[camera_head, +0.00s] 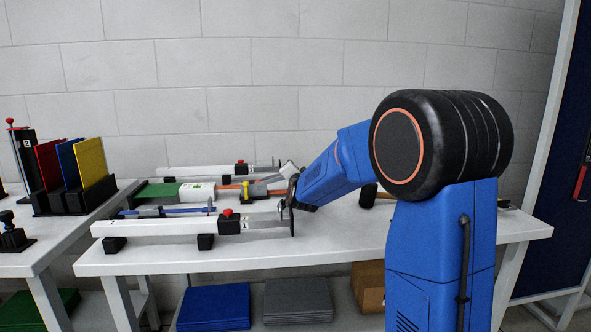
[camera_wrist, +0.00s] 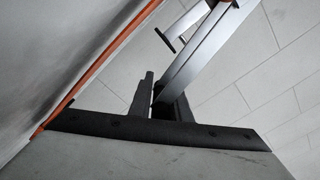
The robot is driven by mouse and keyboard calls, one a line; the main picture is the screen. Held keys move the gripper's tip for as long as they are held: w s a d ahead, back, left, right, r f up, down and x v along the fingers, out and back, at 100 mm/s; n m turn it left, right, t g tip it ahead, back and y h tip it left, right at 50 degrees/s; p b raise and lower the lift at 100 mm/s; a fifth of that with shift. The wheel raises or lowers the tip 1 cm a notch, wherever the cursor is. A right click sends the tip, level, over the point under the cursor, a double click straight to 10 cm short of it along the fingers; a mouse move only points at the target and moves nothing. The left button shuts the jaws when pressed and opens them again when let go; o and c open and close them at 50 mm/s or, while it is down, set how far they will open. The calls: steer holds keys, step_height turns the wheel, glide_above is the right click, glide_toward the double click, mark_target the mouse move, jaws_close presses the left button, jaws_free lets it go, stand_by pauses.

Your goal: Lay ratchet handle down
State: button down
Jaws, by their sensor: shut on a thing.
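My gripper (camera_head: 290,192) is low over the right end of the tools on the white workbench (camera_head: 340,245), its jaws partly hidden by the arm. In the wrist view its dark fingers (camera_wrist: 160,98) are close together at the lower end of a silver bar (camera_wrist: 205,50). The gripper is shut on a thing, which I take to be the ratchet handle. Its outline is not clear, and I cannot tell whether it touches the bench. A pale grey piece (camera_head: 289,169) shows just above the gripper in the head view.
Two long white bars with red knobs lie along the bench, one in front (camera_head: 165,227) and one behind (camera_head: 200,170). Between them are a green strip (camera_head: 157,192) and a white cylinder (camera_head: 197,192). Coloured panels (camera_head: 90,160) stand in a rack at left. The bench front is clear.

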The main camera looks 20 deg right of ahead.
steer(key=shift+a+f, duration=0.2)
steer(key=shift+a, duration=0.05)
steer(key=c, duration=1.7)
jaws_free()
steer(key=shift+w+a, duration=0.15)
steer(key=shift+c, duration=0.2)
steer(key=shift+r, duration=0.15)
steer(key=shift+r, duration=0.2)
step_height(320, 180, up, 9)
steer(key=shift+r, duration=0.2)
